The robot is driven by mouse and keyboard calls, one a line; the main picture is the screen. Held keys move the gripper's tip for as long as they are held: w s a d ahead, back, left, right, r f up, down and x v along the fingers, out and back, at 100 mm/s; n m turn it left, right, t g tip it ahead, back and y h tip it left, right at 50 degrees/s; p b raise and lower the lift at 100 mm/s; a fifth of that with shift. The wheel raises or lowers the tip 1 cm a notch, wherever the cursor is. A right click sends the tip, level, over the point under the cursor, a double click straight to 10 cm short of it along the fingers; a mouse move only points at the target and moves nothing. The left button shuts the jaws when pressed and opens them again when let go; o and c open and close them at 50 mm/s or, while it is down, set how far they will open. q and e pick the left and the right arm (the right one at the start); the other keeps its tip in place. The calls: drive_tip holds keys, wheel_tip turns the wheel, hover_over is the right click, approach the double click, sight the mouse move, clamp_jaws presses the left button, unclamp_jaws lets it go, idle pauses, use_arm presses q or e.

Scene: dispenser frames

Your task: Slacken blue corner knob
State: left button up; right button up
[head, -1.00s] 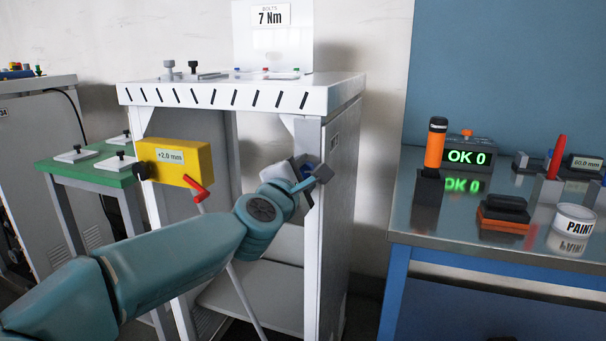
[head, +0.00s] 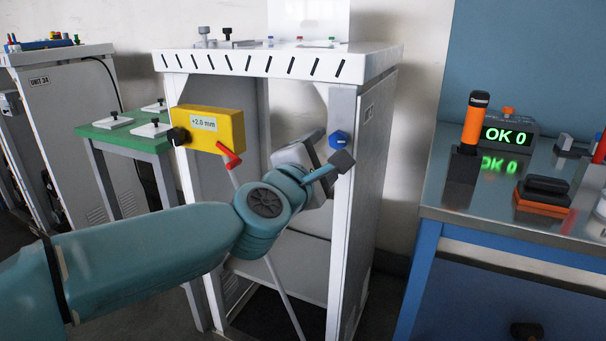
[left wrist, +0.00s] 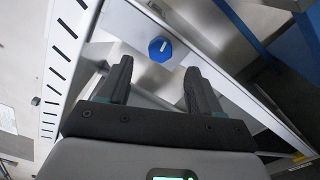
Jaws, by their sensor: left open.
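The blue corner knob (head: 339,138) sits on the front of the white frame's right post, just below the slotted top. In the left wrist view the blue knob (left wrist: 160,48) is faceted, with a white mark on its face. My left gripper (head: 342,161) is just below the knob in the head view, one dark fingertip close under it. In the left wrist view the left gripper (left wrist: 158,70) is open and empty. The knob lies just beyond the fingertips, between their lines, and appears untouched. My right gripper is not seen.
A yellow block (head: 212,130) marked +2.0 mm and a red-ended lever (head: 230,155) are left of my arm. A green table (head: 120,137) stands farther left. A steel-topped blue bench (head: 445,185) with a display reading OK 0 (head: 506,135) is at right.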

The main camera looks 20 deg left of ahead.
use_arm(q)
drive_tip(key=s+p, duration=0.1)
drive_tip(key=s, duration=0.8)
drive_tip(key=shift+a, duration=0.15)
drive_tip(key=shift+a, duration=0.1)
